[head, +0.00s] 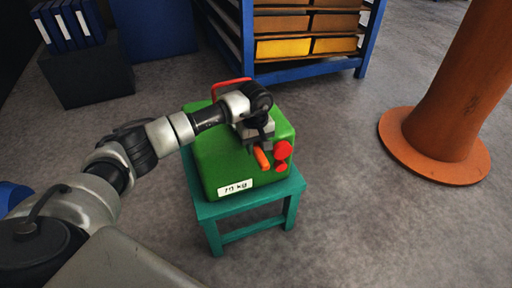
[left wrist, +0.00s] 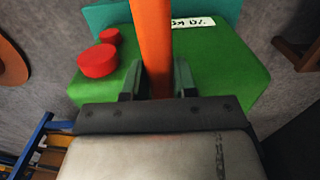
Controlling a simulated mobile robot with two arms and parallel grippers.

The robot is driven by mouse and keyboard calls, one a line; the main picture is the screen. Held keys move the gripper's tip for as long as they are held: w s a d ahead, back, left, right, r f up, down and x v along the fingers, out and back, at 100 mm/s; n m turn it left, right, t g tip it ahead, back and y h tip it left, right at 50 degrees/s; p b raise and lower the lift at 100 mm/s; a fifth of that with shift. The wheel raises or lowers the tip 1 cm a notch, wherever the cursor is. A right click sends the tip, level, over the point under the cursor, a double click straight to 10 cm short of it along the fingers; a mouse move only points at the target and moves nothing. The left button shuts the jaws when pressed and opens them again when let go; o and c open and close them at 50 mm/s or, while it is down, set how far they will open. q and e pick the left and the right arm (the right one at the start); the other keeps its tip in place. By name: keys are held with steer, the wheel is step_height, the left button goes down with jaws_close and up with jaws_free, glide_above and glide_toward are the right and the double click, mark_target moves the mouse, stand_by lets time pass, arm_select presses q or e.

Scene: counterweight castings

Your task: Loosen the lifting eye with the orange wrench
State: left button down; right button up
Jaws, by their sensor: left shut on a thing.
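A green casting (head: 225,165) with a white weight label (head: 235,187) sits on a teal stool (head: 245,207). My left gripper (head: 261,147) is above its top, shut on the orange wrench (head: 262,158). In the left wrist view the wrench (left wrist: 152,45) runs up from between the fingers (left wrist: 157,82) and out of the top edge. Two red knobs (head: 282,150) stand on the casting beside the wrench. A red curved bar (head: 231,82) shows at the casting's back, partly behind my arm. I cannot make out the lifting eye or whether the wrench touches it. My right gripper is not in view.
A blue shelf (head: 310,72) with yellow and brown bins stands behind the stool. An orange-brown column (head: 452,110) on a round base stands at the right. A dark box (head: 90,80) with blue binders is at the back left. The floor right of the stool is clear.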

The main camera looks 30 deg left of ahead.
arm_select(q)
steer(key=shift+w+d, duration=0.1)
steer(key=shift+w, duration=0.1)
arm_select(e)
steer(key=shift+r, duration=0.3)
arm_select(q)
steer(key=shift+w+d+n+b, duration=0.4)
steer(key=shift+w+d+n, duration=0.2)
steer(key=shift+w, duration=0.1)
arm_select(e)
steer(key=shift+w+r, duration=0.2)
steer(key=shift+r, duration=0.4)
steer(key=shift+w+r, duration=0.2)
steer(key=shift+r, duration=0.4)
arm_select(q)
steer(key=shift+w+d+n+b, duration=0.45)
steer(key=shift+w+n+b, duration=0.05)
steer(key=shift+w, duration=0.3)
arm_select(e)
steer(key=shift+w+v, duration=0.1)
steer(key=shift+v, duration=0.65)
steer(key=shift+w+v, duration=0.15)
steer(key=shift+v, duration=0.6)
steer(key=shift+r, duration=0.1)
